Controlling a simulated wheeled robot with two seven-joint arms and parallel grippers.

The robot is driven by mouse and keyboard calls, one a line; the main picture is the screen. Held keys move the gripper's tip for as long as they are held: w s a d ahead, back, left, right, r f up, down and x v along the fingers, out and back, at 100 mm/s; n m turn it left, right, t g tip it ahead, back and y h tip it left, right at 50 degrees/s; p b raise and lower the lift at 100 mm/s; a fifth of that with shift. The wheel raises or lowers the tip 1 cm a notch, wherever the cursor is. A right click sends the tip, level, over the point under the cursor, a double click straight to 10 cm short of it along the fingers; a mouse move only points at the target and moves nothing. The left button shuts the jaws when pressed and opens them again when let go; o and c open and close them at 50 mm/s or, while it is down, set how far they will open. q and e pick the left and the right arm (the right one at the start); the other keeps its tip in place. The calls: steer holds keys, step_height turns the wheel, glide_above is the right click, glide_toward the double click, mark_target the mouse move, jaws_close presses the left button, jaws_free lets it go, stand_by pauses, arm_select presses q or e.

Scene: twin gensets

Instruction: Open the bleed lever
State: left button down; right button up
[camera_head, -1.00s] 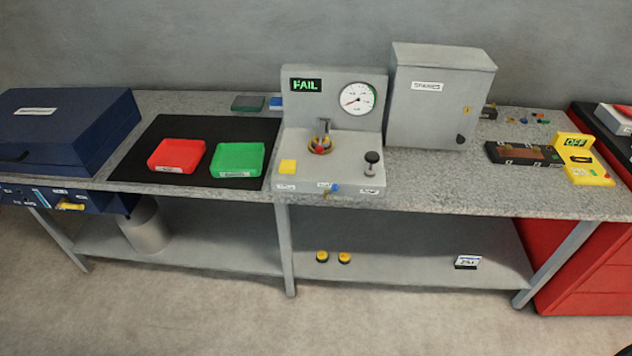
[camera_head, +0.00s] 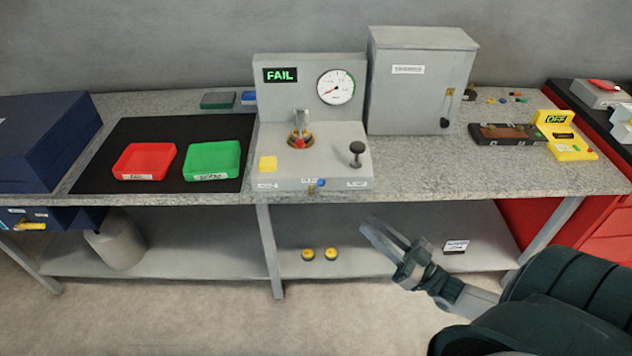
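The grey test stand (camera_head: 340,165) stands on the bench with a green FAIL display (camera_head: 280,75) and a round gauge (camera_head: 336,87). A small blue-tipped part (camera_head: 321,183), apparently the bleed lever, sits low on its front face between white labels; its exact position is too small to tell. A brass fitting with a red part (camera_head: 299,140) and a black knob (camera_head: 357,149) are on top. My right gripper (camera_head: 369,222) is in front of the bench, below and right of the stand, touching nothing visible. Its finger gap is unclear. My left gripper is out of view.
A red tray (camera_head: 144,160) and green tray (camera_head: 212,160) lie on a black mat left of the stand. A grey cabinet (camera_head: 420,85) stands behind right. A yellow OFF device (camera_head: 566,135) is at the right.

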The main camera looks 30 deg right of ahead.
mark_target(321, 181)
steer(key=shift+w, duration=0.1)
